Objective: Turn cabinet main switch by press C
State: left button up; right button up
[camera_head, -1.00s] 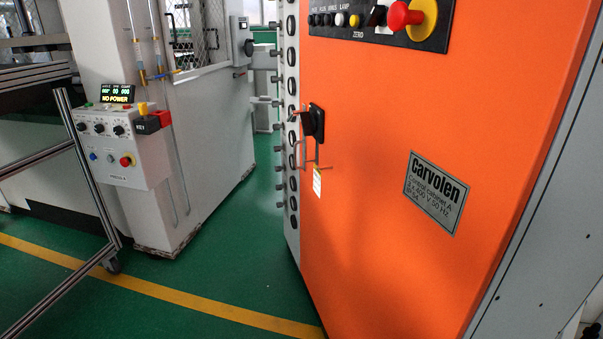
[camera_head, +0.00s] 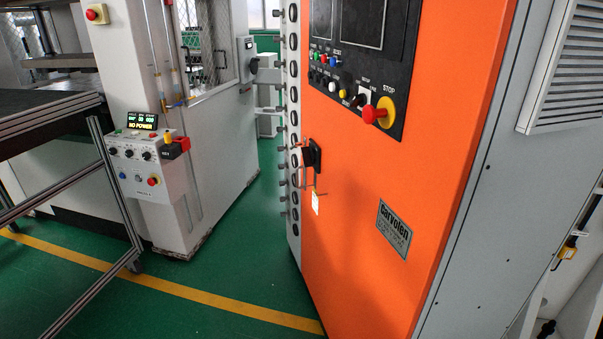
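The orange control cabinet (camera_head: 345,240) stands right of centre, its front facing me at an angle. A black rotary handle (camera_head: 315,155) sits at the left edge of its door, with a wire loop and a white tag (camera_head: 315,203) hanging below. Higher up is a black panel with small buttons, a dark switch (camera_head: 358,102) and a red stop button (camera_head: 374,114) on a yellow plate. A press control box (camera_head: 140,165) at left has a display (camera_head: 141,121) reading "NO POWER". A further dark switch (camera_head: 252,66) is on the grey box behind. Neither gripper shows.
A metal-framed table (camera_head: 104,185) stands at the left, close to the press. A yellow floor line (camera_head: 180,295) crosses the green floor. Free floor lies between the press and the cabinet. A grey cabinet side with a vent (camera_head: 575,75) is at the right.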

aim_at(308, 155)
jog(key=u, duration=0.7)
jog(key=i, duration=0.6)
jog(key=u, duration=0.5)
jog(key=i, duration=1.7)
jog(key=z, duration=1.2)
jog(key=i, duration=0.8)
jog(key=z, duration=0.65)
